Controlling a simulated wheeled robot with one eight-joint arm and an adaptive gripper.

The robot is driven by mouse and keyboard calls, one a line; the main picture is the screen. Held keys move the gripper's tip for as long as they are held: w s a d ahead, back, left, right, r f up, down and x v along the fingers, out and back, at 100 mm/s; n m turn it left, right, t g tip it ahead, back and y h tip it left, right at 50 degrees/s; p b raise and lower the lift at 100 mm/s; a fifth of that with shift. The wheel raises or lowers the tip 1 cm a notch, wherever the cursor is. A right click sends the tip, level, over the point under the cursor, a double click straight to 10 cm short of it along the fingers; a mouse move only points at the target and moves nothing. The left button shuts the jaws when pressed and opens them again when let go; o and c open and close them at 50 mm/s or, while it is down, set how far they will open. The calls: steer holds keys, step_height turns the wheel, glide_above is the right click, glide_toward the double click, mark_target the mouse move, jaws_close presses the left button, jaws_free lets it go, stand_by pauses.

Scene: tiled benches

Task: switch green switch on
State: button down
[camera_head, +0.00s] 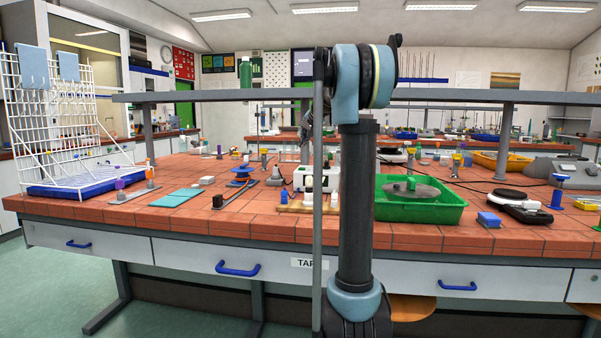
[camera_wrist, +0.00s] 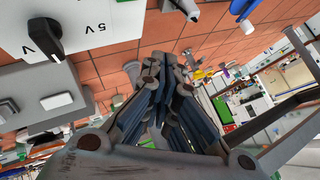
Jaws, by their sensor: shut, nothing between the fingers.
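I cannot make out a green switch for certain in either view. A white box with a black knob and a "5 V" mark (camera_wrist: 105,12) is at the upper left of the wrist view. Beside it is a grey block with a pale rocker-like piece (camera_wrist: 57,101), which looks grey-white, not green. In the head view a white box (camera_head: 308,180) stands on the bench, partly hidden behind my arm. My gripper (camera_wrist: 165,68) is shut and empty, over the tiled bench to the right of these boxes in the wrist view.
The tiled bench (camera_head: 270,222) carries a green tray (camera_head: 450,211) right of my arm, a teal mat (camera_head: 176,198) and a white wire rack (camera_head: 55,130) at left. A grey shelf rail (camera_head: 210,96) spans above the bench. The front left tiles are mostly clear.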

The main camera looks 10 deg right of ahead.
steer(key=shift+f, duration=3.8)
steer(key=shift+s+f, duration=0.15)
steer(key=shift+f, duration=0.6)
steer(key=shift+r, duration=0.85)
steer(key=shift+r, duration=2.45)
